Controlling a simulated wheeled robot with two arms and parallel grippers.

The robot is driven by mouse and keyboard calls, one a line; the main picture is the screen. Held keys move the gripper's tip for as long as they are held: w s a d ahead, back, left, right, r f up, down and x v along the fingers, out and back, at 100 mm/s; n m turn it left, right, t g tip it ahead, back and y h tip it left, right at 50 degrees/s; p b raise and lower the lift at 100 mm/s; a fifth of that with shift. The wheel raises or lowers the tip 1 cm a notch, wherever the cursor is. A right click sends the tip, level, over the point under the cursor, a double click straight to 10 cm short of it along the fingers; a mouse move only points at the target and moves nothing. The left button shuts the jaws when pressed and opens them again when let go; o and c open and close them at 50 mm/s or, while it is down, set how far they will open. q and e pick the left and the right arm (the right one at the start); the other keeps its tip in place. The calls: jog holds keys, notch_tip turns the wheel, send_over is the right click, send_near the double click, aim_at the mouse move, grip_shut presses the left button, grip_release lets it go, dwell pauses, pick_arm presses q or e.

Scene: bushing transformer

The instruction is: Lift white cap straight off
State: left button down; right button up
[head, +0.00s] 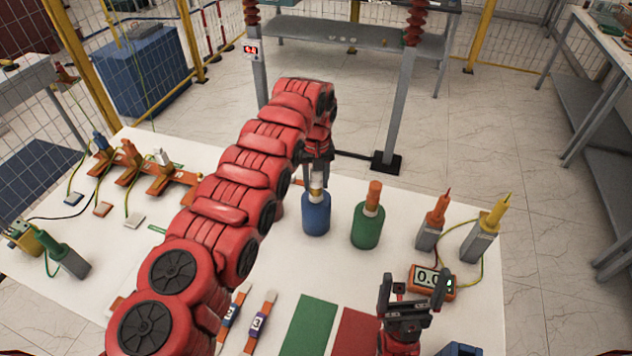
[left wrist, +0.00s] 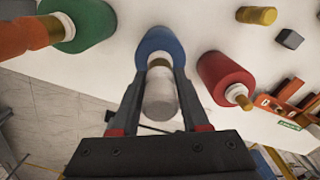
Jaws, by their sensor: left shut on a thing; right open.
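The white cap (head: 316,180) is between the fingers of my left gripper (head: 317,165), above the blue bushing (head: 316,215). In the left wrist view the fingers (left wrist: 161,75) close on both sides of the white cap (left wrist: 161,97). A gold part shows between the cap and the blue bushing (left wrist: 160,40); I cannot tell whether the cap still touches it. The bushing stands upright on the table. My right gripper (head: 407,285) is open and empty near the table's front right.
A green bushing with an orange cap (head: 366,232) stands just right of the blue one. A red bushing (left wrist: 226,78) stands on its other side, hidden by my arm in the head view. A meter (head: 432,281) and two probe stands are at the right. Green and red mats (head: 310,325) lie in front.

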pick_arm(q)
notch_tip(320, 180, up, 5)
jog(key=shift+w+f, duration=0.1)
jog(key=shift+f, duration=0.05)
notch_tip(320, 180, up, 7)
jog(key=p, duration=0.4)
jog(key=shift+r+p, duration=0.6)
jog(key=shift+r, duration=0.1)
notch_tip(320, 180, up, 4)
jog(key=shift+f+p, duration=0.25)
jog(key=shift+p, duration=0.9)
